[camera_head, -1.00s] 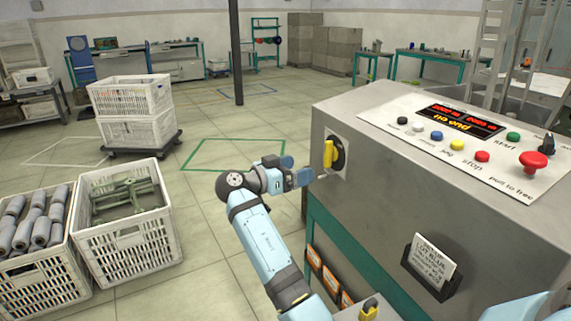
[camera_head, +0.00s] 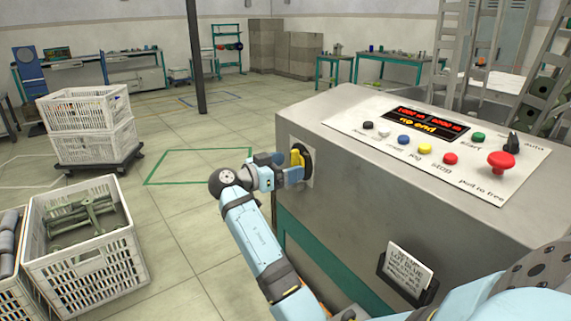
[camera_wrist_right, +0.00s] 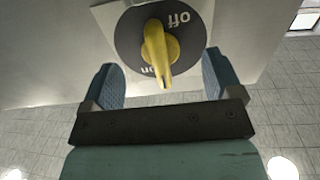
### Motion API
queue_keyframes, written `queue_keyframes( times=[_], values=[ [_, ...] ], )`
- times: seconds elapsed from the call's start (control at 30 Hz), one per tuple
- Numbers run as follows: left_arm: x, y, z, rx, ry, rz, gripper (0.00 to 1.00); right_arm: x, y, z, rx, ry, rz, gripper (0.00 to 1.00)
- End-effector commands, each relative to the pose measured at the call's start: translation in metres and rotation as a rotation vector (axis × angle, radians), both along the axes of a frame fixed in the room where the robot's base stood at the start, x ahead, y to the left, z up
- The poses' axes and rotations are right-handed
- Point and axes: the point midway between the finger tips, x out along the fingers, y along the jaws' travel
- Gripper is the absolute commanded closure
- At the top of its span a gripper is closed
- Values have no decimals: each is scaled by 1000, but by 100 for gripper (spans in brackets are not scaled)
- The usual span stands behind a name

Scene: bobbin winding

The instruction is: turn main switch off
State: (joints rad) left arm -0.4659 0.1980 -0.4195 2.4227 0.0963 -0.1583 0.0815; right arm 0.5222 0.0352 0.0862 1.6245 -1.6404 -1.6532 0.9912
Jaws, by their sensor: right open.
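The main switch is a yellow handle (camera_head: 297,159) on a black round dial on the end face of the grey machine (camera_head: 345,215). In the right wrist view the handle (camera_wrist_right: 158,52) crosses the dial (camera_wrist_right: 188,40). "Off" is printed at the top, and "on" at the bottom is partly covered by the handle's lower end. My right gripper (camera_head: 287,172) is at the switch. In the right wrist view its open fingers (camera_wrist_right: 165,75) stand on either side of the handle with visible gaps. My left gripper is out of view.
The sloped control panel (camera_head: 440,170) carries several coloured buttons, a red mushroom button (camera_head: 501,160) and a lit display (camera_head: 425,121). A card holder (camera_head: 405,272) is on the machine's side. White crates (camera_head: 88,270) stand at left.

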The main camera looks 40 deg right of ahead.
Motion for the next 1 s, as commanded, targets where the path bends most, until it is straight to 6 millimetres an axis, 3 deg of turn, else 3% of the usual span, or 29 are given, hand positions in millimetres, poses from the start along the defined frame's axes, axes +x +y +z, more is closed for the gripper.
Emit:
queue_keyframes(
  times=[0.43, 1.0],
  values=[
    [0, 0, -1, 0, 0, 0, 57, 0, 1, 0, 1, 0, 1, 15],
    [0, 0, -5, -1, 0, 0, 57, -3, -15, -1, 1, 0, 1, 15]
  ],
)
